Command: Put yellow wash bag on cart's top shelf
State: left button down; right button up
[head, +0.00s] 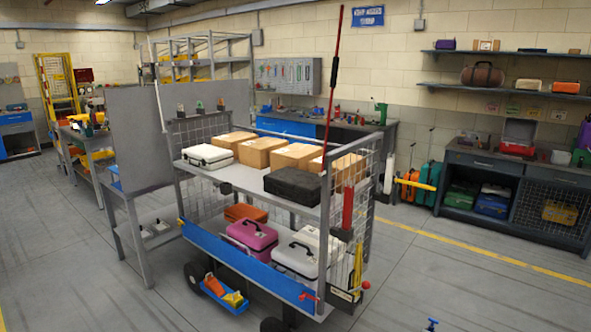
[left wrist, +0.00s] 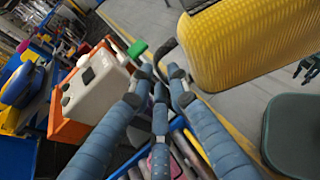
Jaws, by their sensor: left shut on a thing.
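In the left wrist view the yellow wash bag (left wrist: 250,42), with a ribbed surface, fills the upper right. My left gripper (left wrist: 160,78) has its blue-grey fingers drawn together at the dark handle (left wrist: 167,48) at the bag's edge; the exact contact is hard to see. The rest of the bag is cut off by the frame. In the head view the cart's top shelf (head: 240,178) holds a white case (head: 207,156), several cardboard boxes (head: 263,150) and a black case (head: 293,186). Neither my grippers nor the held bag can be made out there.
The cart's lower shelf holds a magenta case (head: 250,235), a white case (head: 297,256) and an orange one (head: 245,212). A tall red pole (head: 333,80) and mesh sides (head: 350,180) rise around the top shelf. Floor right of the cart (head: 460,280) is mostly clear.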

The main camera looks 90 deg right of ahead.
aim_at(246, 179)
jog(key=l+z, duration=0.15)
jog(key=z, duration=0.25)
jog(key=i+l+z, duration=0.15)
jog(key=z, duration=0.3)
jog(key=i+l+z, duration=0.1)
jog(key=z, duration=0.3)
jog(key=i+l+z, duration=0.1)
jog(key=z, duration=0.35)
jog(key=i+z, duration=0.2)
jog(key=z, duration=0.2)
jog(key=i+j+z, duration=0.1)
jog(key=i+z, duration=0.3)
jog(key=i+j+z, duration=0.3)
jog(key=i+z, duration=0.15)
jog(key=i+j+z, duration=0.4)
jog(key=i, duration=0.1)
